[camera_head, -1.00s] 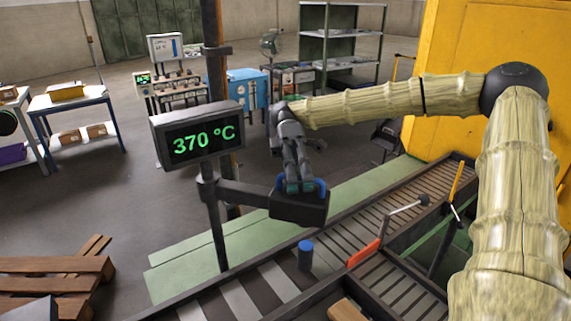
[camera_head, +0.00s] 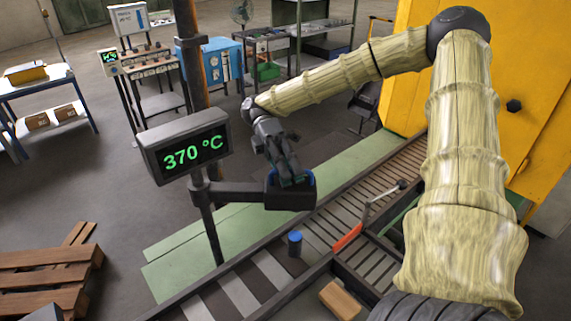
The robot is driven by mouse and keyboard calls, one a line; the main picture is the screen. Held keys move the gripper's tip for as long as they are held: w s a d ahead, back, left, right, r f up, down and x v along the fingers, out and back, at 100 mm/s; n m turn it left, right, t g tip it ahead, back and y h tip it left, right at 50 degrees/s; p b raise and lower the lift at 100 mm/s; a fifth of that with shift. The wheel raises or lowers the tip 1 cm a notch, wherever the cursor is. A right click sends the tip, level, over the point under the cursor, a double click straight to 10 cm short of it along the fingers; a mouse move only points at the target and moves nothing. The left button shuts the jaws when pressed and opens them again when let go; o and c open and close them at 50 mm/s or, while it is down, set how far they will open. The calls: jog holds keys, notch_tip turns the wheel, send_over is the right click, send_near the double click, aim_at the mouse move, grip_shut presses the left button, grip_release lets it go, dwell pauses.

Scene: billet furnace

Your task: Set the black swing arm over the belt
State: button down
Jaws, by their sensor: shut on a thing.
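The black swing arm (camera_head: 236,194) reaches out to the right from a dark upright post (camera_head: 211,232). Its black block end (camera_head: 291,198) hangs at the belt's near-left edge, above the green side strip and the belt's rim. My gripper (camera_head: 292,181) comes down on this end from above and is shut on it, by a blue part (camera_head: 309,178) there. The slatted belt (camera_head: 325,219) runs from lower left to upper right. My gripper's fingers partly hide the top of the block end.
A display reading 370 °C (camera_head: 185,145) is on the post. A blue-capped cylinder (camera_head: 295,243), a red-and-grey lever (camera_head: 348,237) and a tan block (camera_head: 340,300) are near the belt. A yellow furnace wall (camera_head: 520,110) stands at right, wooden pallets (camera_head: 45,275) at lower left.

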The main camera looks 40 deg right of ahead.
dwell(0.5)
jog(key=c, duration=1.8)
grip_release()
jog(key=shift+w, duration=0.1)
jog(key=shift+w+d, duration=0.15)
jog(key=shift+d, duration=0.05)
jog(key=shift+a, duration=0.15)
